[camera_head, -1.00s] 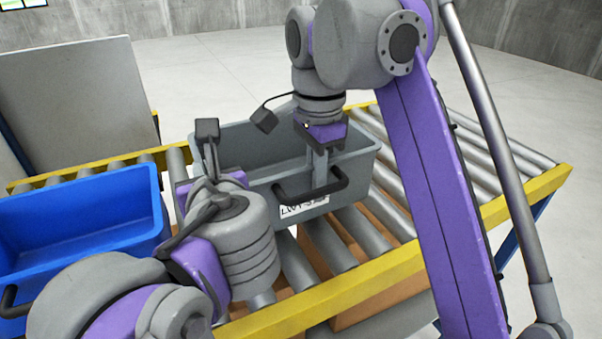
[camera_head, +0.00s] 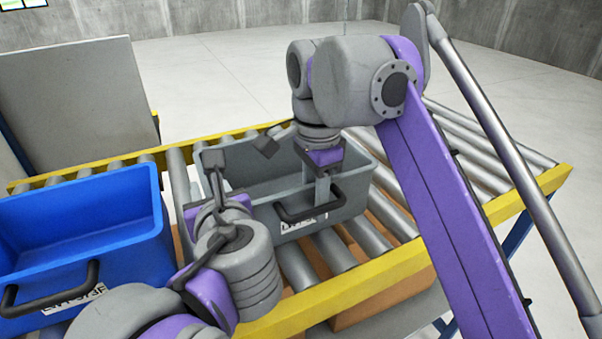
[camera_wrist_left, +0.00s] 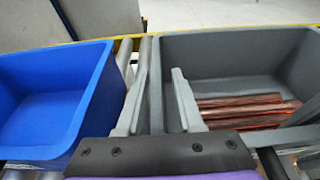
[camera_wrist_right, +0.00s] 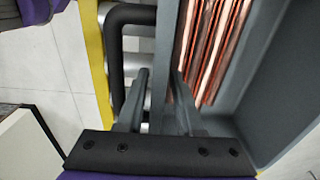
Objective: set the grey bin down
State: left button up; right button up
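The grey bin (camera_head: 355,185) is upright at the middle of the roller conveyor, low over the rollers; whether its base touches them is hard to tell. Copper tubes (camera_wrist_left: 245,110) lie inside it and also show in the right wrist view (camera_wrist_right: 212,45). My left gripper (camera_wrist_left: 160,72) has its fingers on either side of the bin's left wall, closed on it. My right gripper (camera_wrist_right: 160,73) has its fingers on either side of the front wall beside the black handle (camera_head: 312,207), closed on it. My left arm hides the bin's lower left corner.
A blue bin (camera_head: 85,205) stands on the conveyor to the left, a narrow gap away. The yellow front rail (camera_head: 350,290) runs close before the grey bin. Bare rollers (camera_head: 490,150) lie to its right. Brown boxes (camera_head: 385,300) sit below the conveyor.

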dwell(0.4)
pick_arm(q)
jog(key=v, duration=1.2)
jog(key=shift+r, duration=0.1)
